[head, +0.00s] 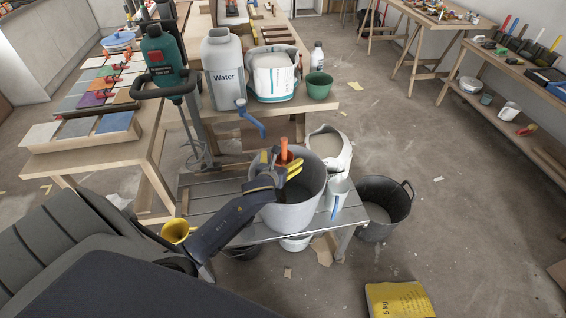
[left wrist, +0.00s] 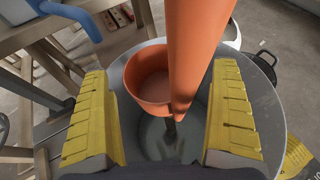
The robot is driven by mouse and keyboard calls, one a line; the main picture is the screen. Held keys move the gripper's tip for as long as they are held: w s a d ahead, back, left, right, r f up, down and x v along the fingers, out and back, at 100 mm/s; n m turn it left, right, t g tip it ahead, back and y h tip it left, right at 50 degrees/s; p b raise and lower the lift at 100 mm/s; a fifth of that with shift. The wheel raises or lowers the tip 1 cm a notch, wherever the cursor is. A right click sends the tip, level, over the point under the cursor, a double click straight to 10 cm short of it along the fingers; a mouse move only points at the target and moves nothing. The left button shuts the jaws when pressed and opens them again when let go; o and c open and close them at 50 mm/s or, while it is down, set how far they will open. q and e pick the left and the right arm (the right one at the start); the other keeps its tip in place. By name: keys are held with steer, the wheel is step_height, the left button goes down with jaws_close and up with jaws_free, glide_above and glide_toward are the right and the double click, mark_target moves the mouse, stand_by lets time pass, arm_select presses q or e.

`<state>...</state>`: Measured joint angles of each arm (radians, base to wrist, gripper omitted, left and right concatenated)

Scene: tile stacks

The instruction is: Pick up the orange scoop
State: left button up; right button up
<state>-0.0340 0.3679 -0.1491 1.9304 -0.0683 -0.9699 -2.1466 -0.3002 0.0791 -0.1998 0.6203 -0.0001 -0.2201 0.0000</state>
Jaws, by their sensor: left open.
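The orange scoop (head: 284,148) is at the mouth of the large grey bucket (head: 291,213) on the low metal bench. In the left wrist view, the scoop (left wrist: 193,50) has its thick handle running up out of the picture and its round cup to the left, above the bucket's inside. My left gripper (head: 280,166) is open, with its yellow fingers on either side of the scoop. In the left wrist view the handle's lower end lies between the two fingers, with gaps to both; whether it touches them I cannot tell. My right gripper is not in view.
A blue tap (head: 250,118) on the water container (head: 222,70) hangs close behind the bucket. A black tub (head: 383,208) and a yellow bag (head: 399,300) are on the floor. The floor at right is mostly clear.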

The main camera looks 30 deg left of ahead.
arm_select(q)
steer(key=c, duration=1.5)
steer(key=shift+c, duration=0.3)
steer(key=shift+r, duration=0.15)
step_height(320, 180, up, 20)
steer(key=shift+f, duration=0.2)
